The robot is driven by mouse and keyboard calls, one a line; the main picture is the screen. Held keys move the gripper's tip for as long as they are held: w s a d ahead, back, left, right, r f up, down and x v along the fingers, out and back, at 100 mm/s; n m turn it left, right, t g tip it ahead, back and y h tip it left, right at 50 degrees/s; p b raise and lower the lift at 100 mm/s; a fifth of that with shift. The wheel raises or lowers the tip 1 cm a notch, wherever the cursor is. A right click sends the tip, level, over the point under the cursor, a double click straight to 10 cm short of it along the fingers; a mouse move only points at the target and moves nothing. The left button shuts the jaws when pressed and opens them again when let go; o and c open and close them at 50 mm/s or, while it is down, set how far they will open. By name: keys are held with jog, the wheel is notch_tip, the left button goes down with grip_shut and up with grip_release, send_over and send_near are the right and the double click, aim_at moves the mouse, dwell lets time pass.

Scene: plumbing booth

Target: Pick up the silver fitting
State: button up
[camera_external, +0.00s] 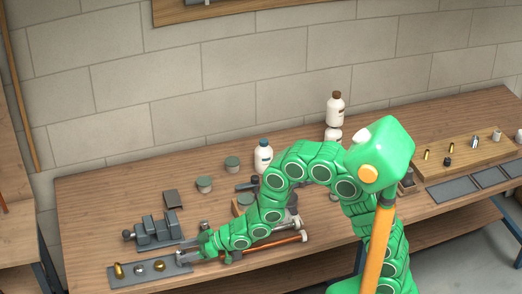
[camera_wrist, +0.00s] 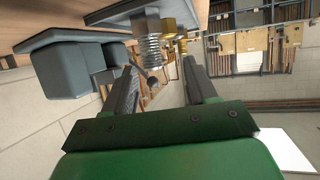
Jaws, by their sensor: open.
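Three fittings stand in a row on a grey mat (camera_external: 178,268) at the table's front left: a brass one, the silver fitting (camera_external: 139,267) in the middle, and another brass one on the right. In the wrist view the silver fitting (camera_wrist: 149,48) shows its ribbed, threaded body, with brass fittings (camera_wrist: 170,33) beside it. My gripper (camera_external: 188,257) is low at the mat's right end, to the right of the row. Its jaws (camera_wrist: 160,66) are open and empty, and the silver fitting appears ahead between the fingertips. The exact gap cannot be told.
A grey vise (camera_external: 157,231) stands just behind the mat, close to my gripper; it also shows in the wrist view (camera_wrist: 72,72). Copper pipe (camera_external: 275,246) and tools lie under my arm. A wooden board (camera_external: 440,165) with small fittings is at the right.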

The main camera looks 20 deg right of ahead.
aim_at(181, 251)
jog(key=shift+w+x, duration=0.2)
jog(key=shift+x, duration=1.15)
jog(key=shift+w+x, duration=0.2)
jog(key=shift+x, duration=1.2)
jog(key=shift+d, duration=0.1)
grip_shut()
